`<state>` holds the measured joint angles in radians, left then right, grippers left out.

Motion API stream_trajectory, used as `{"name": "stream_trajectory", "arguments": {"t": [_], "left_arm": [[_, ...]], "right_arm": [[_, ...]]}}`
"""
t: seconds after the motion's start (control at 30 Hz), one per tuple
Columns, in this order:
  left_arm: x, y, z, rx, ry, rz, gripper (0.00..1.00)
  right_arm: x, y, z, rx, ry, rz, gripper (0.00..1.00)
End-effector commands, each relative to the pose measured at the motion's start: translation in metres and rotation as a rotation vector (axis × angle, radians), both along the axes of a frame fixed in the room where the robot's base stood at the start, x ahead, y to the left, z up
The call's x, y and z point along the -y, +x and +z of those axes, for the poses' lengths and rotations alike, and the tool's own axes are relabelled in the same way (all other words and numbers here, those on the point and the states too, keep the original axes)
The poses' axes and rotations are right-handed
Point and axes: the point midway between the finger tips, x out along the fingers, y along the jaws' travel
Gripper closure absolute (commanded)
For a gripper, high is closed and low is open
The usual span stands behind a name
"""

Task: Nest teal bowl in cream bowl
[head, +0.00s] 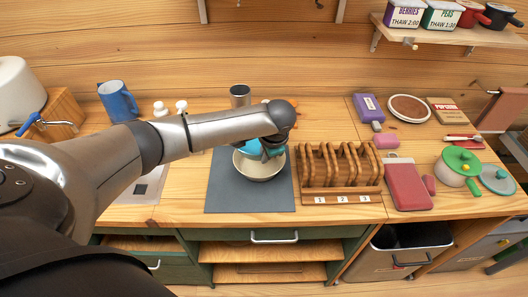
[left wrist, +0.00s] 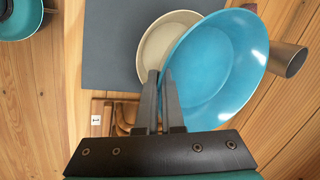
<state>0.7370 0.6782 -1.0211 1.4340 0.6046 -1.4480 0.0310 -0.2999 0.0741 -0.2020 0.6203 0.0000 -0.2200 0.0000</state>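The cream bowl (head: 258,170) stands on a dark grey mat (head: 228,195) in the head view; it also shows in the left wrist view (left wrist: 155,48), partly covered by the teal bowl. The teal bowl (left wrist: 215,70) is held over and to one side of it, overlapping it. In the head view only a part of the teal bowl (head: 250,148) shows behind my arm. My left gripper (left wrist: 161,80) is shut on the teal bowl's near rim; in the head view the gripper (head: 272,145) is mostly hidden by my wrist. My right gripper is in neither view.
A metal cup (head: 240,96) stands just behind the mat. A wooden rack (head: 340,172) with numbered slots stands close on the right. A red board (head: 407,187) and green-lidded pot (head: 456,168) lie farther right.

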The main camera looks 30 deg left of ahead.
Motion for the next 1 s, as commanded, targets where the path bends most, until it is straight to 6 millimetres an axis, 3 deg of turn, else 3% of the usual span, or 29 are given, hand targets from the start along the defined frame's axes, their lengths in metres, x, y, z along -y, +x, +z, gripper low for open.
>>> {"name": "stream_trajectory", "arguments": {"t": [0.2,0.5,0.97,1.0], "left_arm": [[0.000,-0.001,-0.026,-0.002,0.000,0.002,1.00],[0.000,0.000,-0.048,0.000,0.000,0.001,1.00],[0.000,0.000,-0.052,0.000,0.000,0.001,1.00],[0.000,0.000,-0.052,0.000,0.000,0.001,0.91]], "right_arm": [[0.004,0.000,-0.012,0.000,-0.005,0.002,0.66],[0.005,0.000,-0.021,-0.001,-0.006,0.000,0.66],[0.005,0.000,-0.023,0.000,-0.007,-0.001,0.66],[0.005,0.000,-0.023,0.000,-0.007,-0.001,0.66]]}}
